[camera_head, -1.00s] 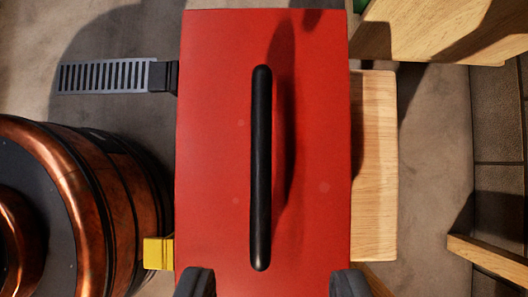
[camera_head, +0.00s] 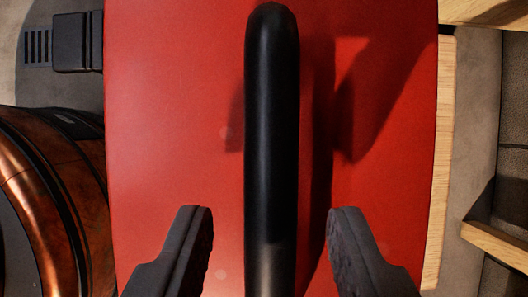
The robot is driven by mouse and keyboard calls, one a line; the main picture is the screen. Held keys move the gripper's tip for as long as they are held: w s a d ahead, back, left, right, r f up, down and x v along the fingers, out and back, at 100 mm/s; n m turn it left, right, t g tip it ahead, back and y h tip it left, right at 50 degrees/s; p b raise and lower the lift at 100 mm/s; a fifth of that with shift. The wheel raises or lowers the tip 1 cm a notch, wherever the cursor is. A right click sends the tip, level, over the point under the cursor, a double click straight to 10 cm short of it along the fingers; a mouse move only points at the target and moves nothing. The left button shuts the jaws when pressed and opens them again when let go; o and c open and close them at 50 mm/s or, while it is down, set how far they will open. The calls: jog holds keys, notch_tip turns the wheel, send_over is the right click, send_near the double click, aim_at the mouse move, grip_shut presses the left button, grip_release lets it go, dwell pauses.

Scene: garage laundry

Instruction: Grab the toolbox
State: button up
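The red toolbox (camera_head: 170,120) fills most of the view, seen from above. Its long black handle (camera_head: 271,130) runs from top to bottom along the middle of the lid. My gripper (camera_head: 270,222) is open, with one dark finger on the left of the handle and the other on its right. A gap shows between each finger and the handle, and nothing is between the fingers but the handle's line. I cannot tell how far the fingertips are above the lid. The lower end of the handle is cut off by the frame.
A copper-coloured round vessel (camera_head: 45,180) stands close on the left. A dark block with a slotted grey strip (camera_head: 38,47) is at the upper left. A pale wooden surface (camera_head: 442,160) lies along the toolbox's right side, with wooden pieces (camera_head: 497,245) farther right.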

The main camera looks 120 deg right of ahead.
jog(key=shift+w+a+f, duration=0.1)
jog(key=shift+a+f, duration=0.05)
jog(key=shift+f, duration=0.35)
jog(key=shift+f, duration=0.25)
dwell(0.4)
grip_shut()
jog(key=shift+r, duration=0.1)
dwell(1.2)
